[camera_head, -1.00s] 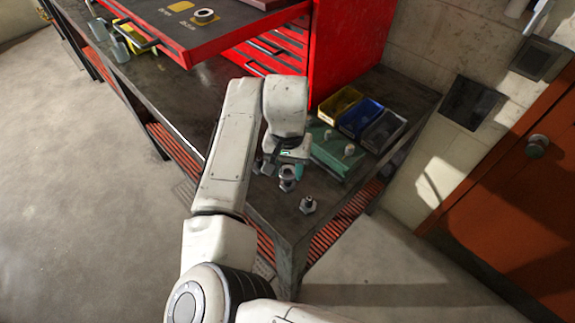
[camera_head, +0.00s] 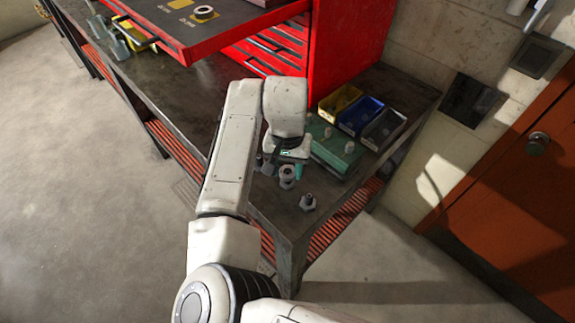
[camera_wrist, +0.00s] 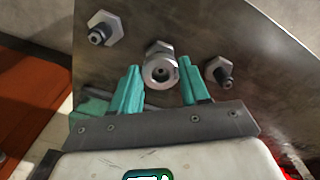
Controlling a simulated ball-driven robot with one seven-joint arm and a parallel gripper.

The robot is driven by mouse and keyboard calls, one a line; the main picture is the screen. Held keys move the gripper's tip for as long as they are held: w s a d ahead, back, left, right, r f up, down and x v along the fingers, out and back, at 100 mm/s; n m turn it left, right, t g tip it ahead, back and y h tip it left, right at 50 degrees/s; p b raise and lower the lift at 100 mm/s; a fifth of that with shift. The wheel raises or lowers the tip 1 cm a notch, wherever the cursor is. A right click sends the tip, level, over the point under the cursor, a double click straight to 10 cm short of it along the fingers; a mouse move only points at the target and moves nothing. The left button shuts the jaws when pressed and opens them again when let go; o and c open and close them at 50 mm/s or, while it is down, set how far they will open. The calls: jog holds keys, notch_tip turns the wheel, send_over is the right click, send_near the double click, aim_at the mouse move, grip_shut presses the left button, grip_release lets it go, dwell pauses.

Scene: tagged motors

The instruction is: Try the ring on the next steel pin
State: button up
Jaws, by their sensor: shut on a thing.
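My gripper (camera_head: 288,166) is shut on a pale metal ring (camera_wrist: 160,70), which shows between its two teal fingers in the wrist view. The ring is over the middle steel pin, whose hex base (camera_wrist: 158,47) shows behind it. Dark shows inside the ring's hole; I cannot tell how far the ring is down on the pin. A second pin with a hex base (camera_head: 307,202) stands bare near the bench's front corner. A third pin (camera_wrist: 222,74) stands on the other side and is partly hidden by the arm in the head view.
A green block with pale pegs (camera_head: 335,148) lies right of my gripper. Yellow (camera_head: 338,103), blue (camera_head: 360,116) and grey (camera_head: 384,129) bins stand behind it. Another ring (camera_head: 204,13) lies on the red chest's open drawer (camera_head: 225,35). The bench edge is close in front.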

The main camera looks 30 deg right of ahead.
jog(key=o, duration=1.1)
notch_tip(320, 180, up, 11)
jog(key=shift+f+b, duration=0.1)
jog(key=shift+b, duration=0.75)
